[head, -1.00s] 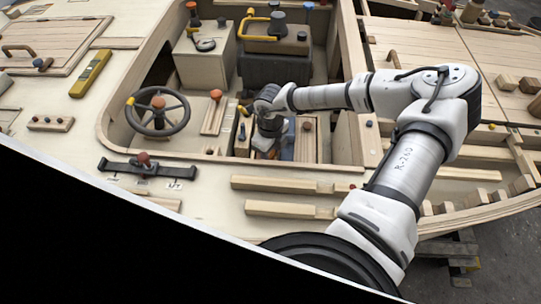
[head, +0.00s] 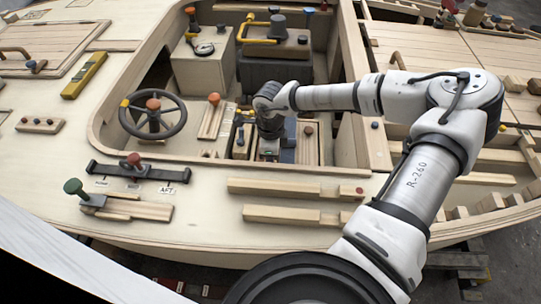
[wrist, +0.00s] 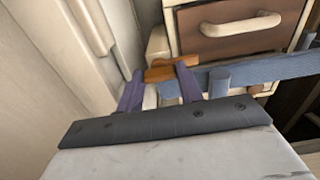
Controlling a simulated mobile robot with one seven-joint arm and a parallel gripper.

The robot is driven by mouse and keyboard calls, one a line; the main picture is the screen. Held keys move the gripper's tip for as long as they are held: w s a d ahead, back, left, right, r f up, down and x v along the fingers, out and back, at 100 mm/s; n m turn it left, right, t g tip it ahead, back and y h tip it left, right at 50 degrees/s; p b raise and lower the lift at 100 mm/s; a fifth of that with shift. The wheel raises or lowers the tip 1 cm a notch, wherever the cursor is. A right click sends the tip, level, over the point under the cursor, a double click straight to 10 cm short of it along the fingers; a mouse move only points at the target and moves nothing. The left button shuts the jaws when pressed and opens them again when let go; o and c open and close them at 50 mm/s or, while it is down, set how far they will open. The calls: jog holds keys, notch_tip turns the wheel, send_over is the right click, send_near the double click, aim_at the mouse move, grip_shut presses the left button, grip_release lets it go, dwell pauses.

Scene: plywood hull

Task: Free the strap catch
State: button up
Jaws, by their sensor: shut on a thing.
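In the wrist view, my gripper (wrist: 160,82) has two dark purple fingers reaching away from its dark bar. An orange-brown tab (wrist: 166,71), which looks like the strap catch, lies at the fingertips, and the gripper is shut on it. A blue strap (wrist: 270,69) runs from beside the fingers to the right, across the front of a cabinet. A short blue upright piece (wrist: 219,83) stands just right of the fingers. In the head view, my gripper (head: 269,140) points down into the cockpit recess; the fingertips and the catch are too small or hidden there.
A brown drawer front (wrist: 230,35) with a pale handle stands behind the strap. A pale wall rises at the left. In the head view, a steering wheel (head: 153,116) is left of my gripper, and a wooden rim (head: 350,90) borders the recess at right.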

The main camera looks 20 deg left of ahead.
dwell(0.3)
jog(key=o, duration=1)
notch_tip(320, 180, up, 14)
jog(key=shift+f+b, duration=0.1)
jog(key=shift+b, duration=0.55)
notch_tip(320, 180, down, 14)
jog(key=shift+r+p, duration=0.1)
jog(key=shift+p, duration=0.6)
